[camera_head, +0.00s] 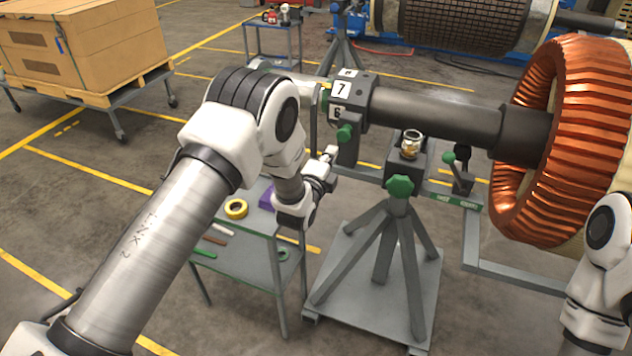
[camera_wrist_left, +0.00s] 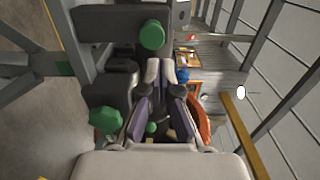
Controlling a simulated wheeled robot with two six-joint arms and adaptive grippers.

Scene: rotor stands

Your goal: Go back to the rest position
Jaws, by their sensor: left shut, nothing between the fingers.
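The rotor shaft (camera_head: 440,115) with copper windings (camera_head: 585,130) lies across the stand. The grey cart (camera_head: 245,258) holds yellow tape (camera_head: 236,208) and tools. Boxes on a pallet (camera_head: 85,45) stand back left.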

